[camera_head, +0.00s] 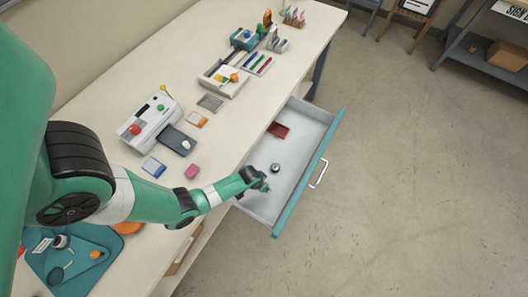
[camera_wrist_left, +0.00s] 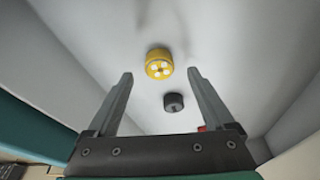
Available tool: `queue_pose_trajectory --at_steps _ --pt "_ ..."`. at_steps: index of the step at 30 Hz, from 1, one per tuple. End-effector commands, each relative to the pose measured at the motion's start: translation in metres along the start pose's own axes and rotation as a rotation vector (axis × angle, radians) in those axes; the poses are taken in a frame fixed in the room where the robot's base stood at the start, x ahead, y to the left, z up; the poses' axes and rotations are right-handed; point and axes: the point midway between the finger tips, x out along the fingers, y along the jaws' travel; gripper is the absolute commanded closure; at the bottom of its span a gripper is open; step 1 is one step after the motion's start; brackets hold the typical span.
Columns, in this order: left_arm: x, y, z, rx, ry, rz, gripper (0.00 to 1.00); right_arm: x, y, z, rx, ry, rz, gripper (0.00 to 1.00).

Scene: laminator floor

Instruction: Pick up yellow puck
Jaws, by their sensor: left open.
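The yellow puck (camera_wrist_left: 159,64) lies on the drawer floor in the left wrist view, with pale round spots on its top. It is beyond my open fingertips and roughly between their lines. I cannot make it out in the head view, where my left gripper covers part of the drawer. My left gripper (camera_head: 265,184) is over the near left part of the open drawer (camera_head: 300,163). It also shows in the left wrist view (camera_wrist_left: 160,73), open with nothing between its fingers. My right gripper is not in view.
A dark puck (camera_head: 275,168) lies in the drawer and shows closer to the gripper base in the wrist view (camera_wrist_left: 173,102). The table (camera_head: 225,134) holds a laminator (camera_head: 150,119) and small items.

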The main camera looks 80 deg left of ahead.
Motion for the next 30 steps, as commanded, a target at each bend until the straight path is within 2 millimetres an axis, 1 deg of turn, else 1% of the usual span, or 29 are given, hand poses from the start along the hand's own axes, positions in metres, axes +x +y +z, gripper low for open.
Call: queue_pose_trajectory --at_steps 1,4,6,12,14,15,20,24,26,27,30 --pt "0.016 0.002 0.003 0.001 -0.002 0.0 0.13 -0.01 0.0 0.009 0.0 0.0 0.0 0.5" --pt "0.028 0.001 0.002 0.0 -0.001 0.0 0.13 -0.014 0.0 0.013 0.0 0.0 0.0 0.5" --pt "0.03 0.001 0.001 0.0 0.0 0.0 0.13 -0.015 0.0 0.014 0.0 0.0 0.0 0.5" --pt "0.028 0.001 0.001 0.0 0.0 0.0 0.13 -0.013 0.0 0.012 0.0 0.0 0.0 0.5" --pt "0.028 0.001 0.001 0.0 0.0 0.0 0.24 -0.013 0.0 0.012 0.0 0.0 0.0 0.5" --pt "0.028 0.001 0.001 0.0 0.0 0.0 0.31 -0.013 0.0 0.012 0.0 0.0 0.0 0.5" --pt "0.028 0.001 0.001 0.0 0.0 0.0 0.6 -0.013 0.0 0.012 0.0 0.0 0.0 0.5" --pt "0.028 0.001 0.001 0.0 0.0 0.0 0.85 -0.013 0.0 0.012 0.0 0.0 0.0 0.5" --pt "0.028 0.001 0.001 0.0 0.0 0.0 0.96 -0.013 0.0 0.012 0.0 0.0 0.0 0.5" --pt "0.028 0.001 0.001 0.0 0.0 0.0 1.0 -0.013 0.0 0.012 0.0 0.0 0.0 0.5" --pt "0.028 0.001 0.001 0.0 0.0 0.0 1.0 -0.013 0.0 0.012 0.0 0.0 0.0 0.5"
